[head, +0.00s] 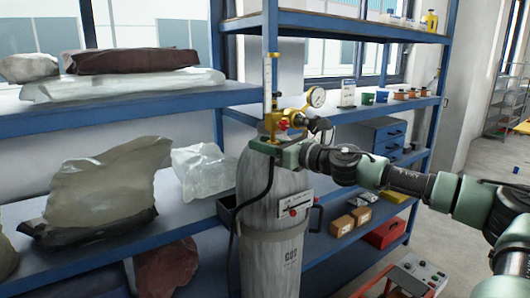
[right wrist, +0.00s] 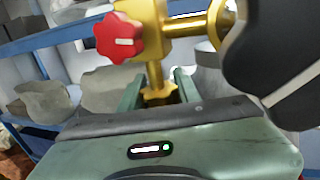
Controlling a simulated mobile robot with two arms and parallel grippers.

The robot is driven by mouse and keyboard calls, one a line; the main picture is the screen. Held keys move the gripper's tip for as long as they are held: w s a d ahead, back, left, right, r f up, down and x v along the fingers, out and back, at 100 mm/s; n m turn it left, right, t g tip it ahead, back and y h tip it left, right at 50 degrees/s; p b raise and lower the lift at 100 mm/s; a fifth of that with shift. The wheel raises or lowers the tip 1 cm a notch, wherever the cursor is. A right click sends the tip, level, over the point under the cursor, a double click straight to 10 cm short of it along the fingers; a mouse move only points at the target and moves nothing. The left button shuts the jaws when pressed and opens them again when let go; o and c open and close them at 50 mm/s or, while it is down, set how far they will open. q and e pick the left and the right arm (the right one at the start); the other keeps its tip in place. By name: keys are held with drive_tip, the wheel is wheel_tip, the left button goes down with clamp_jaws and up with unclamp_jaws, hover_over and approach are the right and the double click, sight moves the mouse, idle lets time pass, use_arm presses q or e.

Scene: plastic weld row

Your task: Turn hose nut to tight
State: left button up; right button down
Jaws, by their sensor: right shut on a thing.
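A grey CO2 cylinder (head: 275,215) stands upright in front of the blue shelving. A brass regulator (head: 300,115) with a round gauge (head: 316,97) and a clear upright flow tube (head: 267,88) sits at its top. A red knob (right wrist: 120,38) shows on the brass body in the right wrist view. The brass, lobed hose nut (right wrist: 159,93) sits below the brass stem. My right gripper (head: 267,146) reaches in from the right, its two green fingers on either side of the nut and shut on it. In the head view the gripper hides the nut. My left gripper is out of view.
A black hose (head: 239,205) hangs down the cylinder's left side. Blue shelves (head: 120,115) with bags stand to the left. Small boxes (head: 343,225), a red box (head: 384,233) and bottles are on the right shelves. Grey floor (head: 455,150) is open at the right.

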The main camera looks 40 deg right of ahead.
drive_tip(key=shift+r+n+y, duration=0.1)
drive_tip(key=shift+n+y, duration=0.2)
drive_tip(key=shift+y, duration=0.3)
drive_tip(key=shift+a+n+g+y, duration=0.1)
drive_tip(key=shift+n+g+y, duration=0.2)
drive_tip(key=shift+n+y, duration=0.1)
drive_tip(key=shift+s+y, duration=0.1)
drive_tip(key=shift+y, duration=0.2)
drive_tip(key=shift+a+n+y+p, duration=0.1)
drive_tip(key=shift+n+y+p, duration=0.2)
drive_tip(key=shift+n+p, duration=0.1)
drive_tip(key=c, duration=1)
unclamp_jaws()
